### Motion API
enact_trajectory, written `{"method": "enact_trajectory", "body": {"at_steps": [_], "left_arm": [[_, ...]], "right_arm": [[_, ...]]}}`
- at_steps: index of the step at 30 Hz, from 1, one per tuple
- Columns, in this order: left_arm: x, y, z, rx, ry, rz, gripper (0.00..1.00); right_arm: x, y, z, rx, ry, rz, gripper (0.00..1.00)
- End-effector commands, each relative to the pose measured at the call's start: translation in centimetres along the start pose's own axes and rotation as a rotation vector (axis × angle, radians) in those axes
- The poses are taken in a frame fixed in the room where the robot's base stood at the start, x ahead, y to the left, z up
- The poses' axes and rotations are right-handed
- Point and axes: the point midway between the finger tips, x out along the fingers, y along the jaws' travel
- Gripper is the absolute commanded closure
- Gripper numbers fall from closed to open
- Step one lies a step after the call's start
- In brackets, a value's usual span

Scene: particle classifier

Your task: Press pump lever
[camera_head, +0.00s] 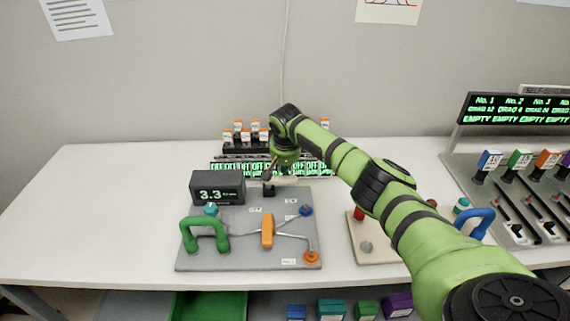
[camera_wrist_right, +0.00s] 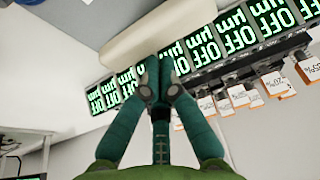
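A grey panel (camera_head: 240,262) lies on the table with an orange lever (camera_head: 267,231) standing at its middle and a green handle (camera_head: 205,236) at its left. I cannot tell which part is the pump lever. My right gripper (camera_head: 268,175) is above the panel's back edge, over a small black fitting (camera_head: 268,189). In the right wrist view its fingers (camera_wrist_right: 155,75) meet at the tips, with no object clearly held. A pale rounded bar (camera_wrist_right: 160,35) shows just beyond the tips; contact is unclear. My left gripper is out of view.
A display reading 3.3 (camera_head: 217,187) stands at the panel's back left. Several orange-topped items (camera_head: 245,133) and green OFF displays (camera_head: 230,167) stand behind it. My right arm passes over a beige board (camera_head: 376,252) with a blue handle (camera_head: 475,224). The table's left (camera_head: 100,210) is clear.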

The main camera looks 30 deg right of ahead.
Motion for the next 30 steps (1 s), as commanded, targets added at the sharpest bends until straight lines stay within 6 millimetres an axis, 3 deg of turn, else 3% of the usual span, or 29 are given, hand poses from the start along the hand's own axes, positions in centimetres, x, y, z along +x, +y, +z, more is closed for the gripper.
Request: {"method": "enact_trajectory", "body": {"at_steps": [9, 30], "left_arm": [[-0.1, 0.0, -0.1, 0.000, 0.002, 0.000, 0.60], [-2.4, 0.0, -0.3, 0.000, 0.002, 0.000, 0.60]], "right_arm": [[0.0, 0.0, 0.0, 0.003, -0.001, 0.001, 1.00], [-0.3, 0.3, 0.6, 0.117, -0.003, 0.042, 1.00]]}}
